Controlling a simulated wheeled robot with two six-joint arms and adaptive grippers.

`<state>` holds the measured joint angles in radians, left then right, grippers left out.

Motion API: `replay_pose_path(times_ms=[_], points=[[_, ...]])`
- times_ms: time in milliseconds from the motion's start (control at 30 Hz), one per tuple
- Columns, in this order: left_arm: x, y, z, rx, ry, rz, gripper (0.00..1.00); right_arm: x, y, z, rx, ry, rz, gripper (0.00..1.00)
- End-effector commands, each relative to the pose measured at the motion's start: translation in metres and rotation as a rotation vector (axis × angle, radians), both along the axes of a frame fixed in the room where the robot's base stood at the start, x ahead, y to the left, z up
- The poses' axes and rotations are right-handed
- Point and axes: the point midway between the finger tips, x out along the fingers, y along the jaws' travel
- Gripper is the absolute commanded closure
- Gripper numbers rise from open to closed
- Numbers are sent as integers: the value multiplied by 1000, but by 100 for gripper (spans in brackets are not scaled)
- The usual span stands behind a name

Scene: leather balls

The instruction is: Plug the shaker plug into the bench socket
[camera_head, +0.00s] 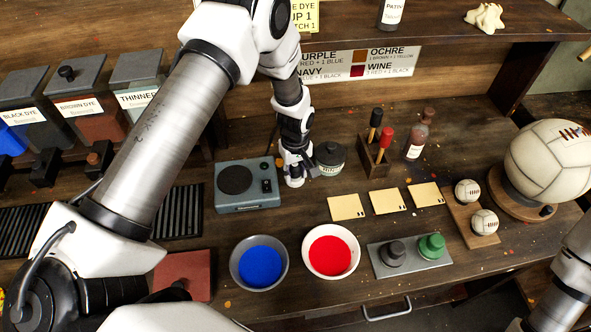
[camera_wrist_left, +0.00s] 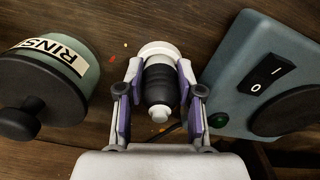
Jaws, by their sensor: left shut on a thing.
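My left gripper (camera_head: 297,178) is low over the bench, between the shaker (camera_head: 245,187) and a round dark-lidded jar. In the left wrist view the gripper (camera_wrist_left: 160,92) is shut on the shaker plug (camera_wrist_left: 161,82), a black ribbed body with a pale end towards the camera. A white round part (camera_wrist_left: 158,48) shows at the plug's far end; I cannot tell if it is the bench socket or part of the plug, nor whether the plug is seated. The blue-grey shaker (camera_wrist_left: 240,68) is close on the right, with a rocker switch and a green light.
The rinse jar (camera_wrist_left: 62,85) stands close left of the fingers in the wrist view. A rack (camera_head: 374,160) with red and black handled tools and a bottle (camera_head: 417,137) stand to the right. Blue (camera_head: 259,263) and red (camera_head: 330,250) dye bowls sit in front.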

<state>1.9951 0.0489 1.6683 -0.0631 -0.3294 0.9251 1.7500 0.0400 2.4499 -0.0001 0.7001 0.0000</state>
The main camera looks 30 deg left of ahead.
Motion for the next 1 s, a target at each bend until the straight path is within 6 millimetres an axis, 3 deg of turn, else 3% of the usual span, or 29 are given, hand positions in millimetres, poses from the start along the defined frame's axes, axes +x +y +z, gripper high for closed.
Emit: replay_pose_path(times_ms=[1000], points=[[4,1,10,1,-4,-2,95,0,0,7,0,0,0,60]])
